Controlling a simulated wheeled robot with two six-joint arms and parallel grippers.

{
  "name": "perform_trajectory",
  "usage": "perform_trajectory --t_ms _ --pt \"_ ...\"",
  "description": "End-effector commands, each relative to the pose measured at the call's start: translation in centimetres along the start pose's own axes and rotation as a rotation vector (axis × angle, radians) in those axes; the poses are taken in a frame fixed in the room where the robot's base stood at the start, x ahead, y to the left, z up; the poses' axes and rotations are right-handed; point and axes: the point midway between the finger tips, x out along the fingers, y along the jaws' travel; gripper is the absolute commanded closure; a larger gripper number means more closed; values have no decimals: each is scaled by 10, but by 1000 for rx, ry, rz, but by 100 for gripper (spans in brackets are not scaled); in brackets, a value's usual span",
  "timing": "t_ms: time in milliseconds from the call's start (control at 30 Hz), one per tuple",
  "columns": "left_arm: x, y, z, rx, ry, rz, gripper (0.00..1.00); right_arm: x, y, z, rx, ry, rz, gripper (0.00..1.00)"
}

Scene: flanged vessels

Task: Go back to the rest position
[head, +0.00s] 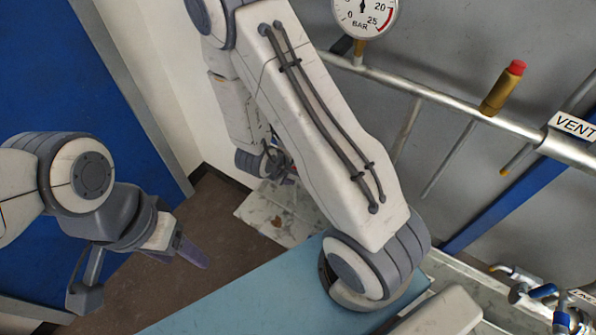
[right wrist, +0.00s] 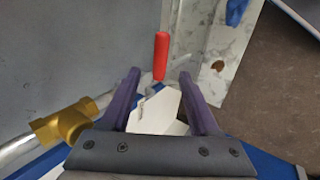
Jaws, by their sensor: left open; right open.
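My left gripper (head: 190,252) is at the left of the head view, with its purple fingers pointing down and right over the dark floor. It is open and empty, apart from everything around it. My right gripper (right wrist: 161,88) shows in the right wrist view as two purple fingers spread apart, with nothing held between them. Beyond and between its fingers are a red handle (right wrist: 161,55) and a white plate with small print (right wrist: 157,110). I cannot make out the right gripper in the head view.
A pressure gauge (head: 363,14), a brass valve with a red cap (head: 498,90) and a VENT label (head: 574,125) sit along a pipe (head: 425,92). A light blue surface (head: 235,295) lies below. A brass fitting (right wrist: 62,125) is left of the right gripper. Brown floor (head: 225,225) is bare.

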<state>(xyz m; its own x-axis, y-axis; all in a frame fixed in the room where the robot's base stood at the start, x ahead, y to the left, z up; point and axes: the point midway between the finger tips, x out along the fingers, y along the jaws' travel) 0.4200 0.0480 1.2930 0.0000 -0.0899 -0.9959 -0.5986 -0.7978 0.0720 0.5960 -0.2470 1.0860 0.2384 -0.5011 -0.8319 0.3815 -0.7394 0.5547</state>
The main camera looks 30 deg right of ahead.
Motion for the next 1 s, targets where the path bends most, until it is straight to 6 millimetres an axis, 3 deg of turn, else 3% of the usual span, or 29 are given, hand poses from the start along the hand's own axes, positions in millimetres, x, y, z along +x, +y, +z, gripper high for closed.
perform_trajectory --t_ms 533,667,767,867,933,1000 --pt "0 0 0 0 0 0 38 -2 0 0 0 1 -1 38" --pt "9 -1 0 0 0 0 38 -7 -12 -16 20 58 -43 38" --pt "27 -2 1 -1 0 0 38 -26 -42 -48 55 179 -155 38" --pt "52 -4 3 -2 0 0 38 -66 -88 -81 75 316 -345 38" --pt "69 -5 4 -3 0 0 38 -102 -123 -87 60 371 -487 38" --pt "85 -6 5 -3 0 0 38 -134 -153 -78 25 384 -610 38"
